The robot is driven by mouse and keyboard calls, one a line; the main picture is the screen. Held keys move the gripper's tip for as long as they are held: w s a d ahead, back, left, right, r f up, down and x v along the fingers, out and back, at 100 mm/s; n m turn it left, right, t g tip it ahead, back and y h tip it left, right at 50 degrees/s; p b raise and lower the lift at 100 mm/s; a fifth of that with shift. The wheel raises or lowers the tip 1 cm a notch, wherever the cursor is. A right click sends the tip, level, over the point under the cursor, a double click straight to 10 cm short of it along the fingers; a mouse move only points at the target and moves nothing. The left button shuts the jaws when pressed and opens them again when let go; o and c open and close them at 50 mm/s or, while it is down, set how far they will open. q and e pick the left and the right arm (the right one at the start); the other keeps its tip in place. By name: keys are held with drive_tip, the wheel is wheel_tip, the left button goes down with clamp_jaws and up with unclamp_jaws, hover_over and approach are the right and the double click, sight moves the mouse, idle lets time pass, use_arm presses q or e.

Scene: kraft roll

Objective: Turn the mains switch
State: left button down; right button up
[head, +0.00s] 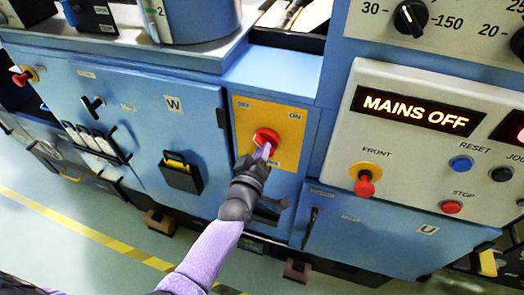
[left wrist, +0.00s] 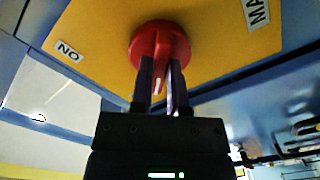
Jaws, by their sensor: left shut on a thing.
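The fingers hide part of the knob. A lit display (head: 415,109) at the right reads MAINS OFF. My right gripper is not in view.
A control panel (head: 430,165) with a red and yellow FRONT button (head: 365,180), blue RESET (head: 461,163) and red STOP (head: 451,207) is right of the switch. A blue cabinet door (head: 150,130) with a black latch (head: 180,172) is at the left. The floor in front is open.

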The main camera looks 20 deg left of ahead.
use_arm(q)
drive_tip(key=c, duration=0.6)
unclamp_jaws()
drive_tip(key=s+p, duration=0.1)
drive_tip(key=s, duration=0.9)
drive_tip(key=shift+a+p, duration=0.2)
drive_tip(key=shift+p, duration=0.2)
